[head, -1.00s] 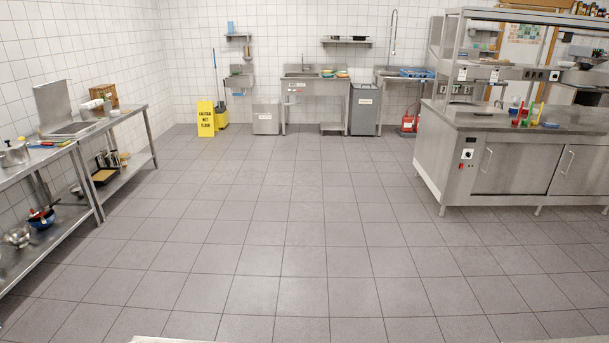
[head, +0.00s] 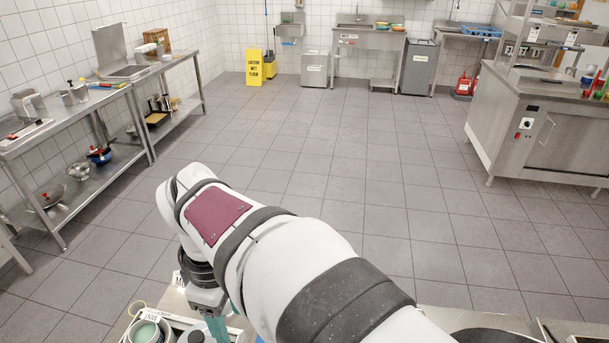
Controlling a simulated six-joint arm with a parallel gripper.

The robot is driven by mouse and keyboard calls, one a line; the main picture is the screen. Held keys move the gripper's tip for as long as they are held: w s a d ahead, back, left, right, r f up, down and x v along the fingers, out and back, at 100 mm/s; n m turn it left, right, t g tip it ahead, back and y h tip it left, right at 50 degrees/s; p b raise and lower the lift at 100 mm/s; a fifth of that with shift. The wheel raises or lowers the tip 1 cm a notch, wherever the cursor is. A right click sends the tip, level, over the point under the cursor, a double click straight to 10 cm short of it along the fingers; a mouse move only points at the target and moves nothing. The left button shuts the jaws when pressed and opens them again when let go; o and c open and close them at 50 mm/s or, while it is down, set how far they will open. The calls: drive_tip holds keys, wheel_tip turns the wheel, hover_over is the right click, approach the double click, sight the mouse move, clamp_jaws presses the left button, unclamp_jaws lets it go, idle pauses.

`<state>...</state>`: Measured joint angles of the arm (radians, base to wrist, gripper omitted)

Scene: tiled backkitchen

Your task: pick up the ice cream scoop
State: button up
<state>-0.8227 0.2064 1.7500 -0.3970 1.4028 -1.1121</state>
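I cannot make out an ice cream scoop for certain in the head view. My gripper (head: 207,300) hangs at the end of my white arm, low and left of centre, over the near worktop. Its lower part runs toward the bottom edge of the picture, so I cannot see whether the fingers are open or shut. A teal piece shows just under it; I cannot tell whether it belongs to the gripper or is a thing there. A container with a pale green rim (head: 146,333) stands left of the gripper, cut off by the bottom edge.
The near steel worktop (head: 172,303) runs along the bottom edge, partly hidden by my arm. Steel shelving (head: 75,108) with pots and utensils stands at the left. A yellow wet-floor sign (head: 254,67) and sinks are at the back, a steel counter (head: 540,120) at the right. The tiled floor between is clear.

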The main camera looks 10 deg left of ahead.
wheel_tip(320, 180, down, 16)
drive_tip(key=shift+a+r, duration=0.15)
clamp_jaws()
idle(0.3)
